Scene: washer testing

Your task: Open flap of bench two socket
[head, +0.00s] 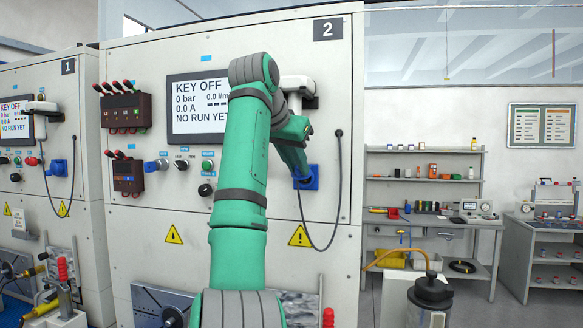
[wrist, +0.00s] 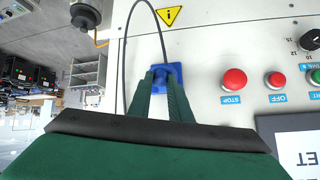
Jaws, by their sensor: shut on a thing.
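The blue socket (head: 309,179) of bench two sits low on the right part of the panel, below the white holder. In the wrist view the blue socket (wrist: 163,76) is between and just beyond my fingertips. My gripper (head: 301,168) reaches down to it from above in the head view. In the wrist view the fingers of my gripper (wrist: 163,84) stand either side of the blue part and are shut on its flap. The fingers and arm cover part of the socket, and I cannot tell how far the flap is raised.
A dark cable (head: 339,205) loops beside the socket. A red stop button (wrist: 234,80) and a smaller red button (wrist: 275,80) lie to its right in the wrist view. A screen (head: 197,105) and a warning triangle (head: 300,237) are on the panel. A dark canister (head: 430,296) stands at right.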

